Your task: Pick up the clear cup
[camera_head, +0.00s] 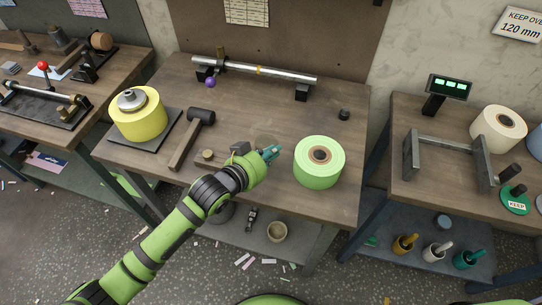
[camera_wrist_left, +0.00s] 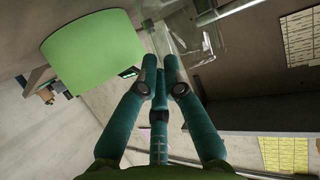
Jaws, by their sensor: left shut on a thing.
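The clear cup (camera_wrist_left: 190,42) is a see-through, faint shape in the left wrist view, at the tips of my left fingers. In the head view only a faint outline of it (camera_head: 264,138) shows, just behind my left gripper (camera_head: 271,153). In the wrist view my left gripper (camera_wrist_left: 160,66) has its teal fingers closed in on the cup's wall. My gripper is over the front part of the middle table, left of the green roll. Whether the cup touches the table is hard to tell. My right gripper is not in view.
The green roll (camera_head: 319,163) stands close to the right of my gripper; it fills the upper left of the wrist view (camera_wrist_left: 92,48). A mallet (camera_head: 193,137), a small round piece (camera_head: 207,156) and a yellow roll (camera_head: 138,118) are to the left. A metal bar (camera_head: 255,70) lies behind.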

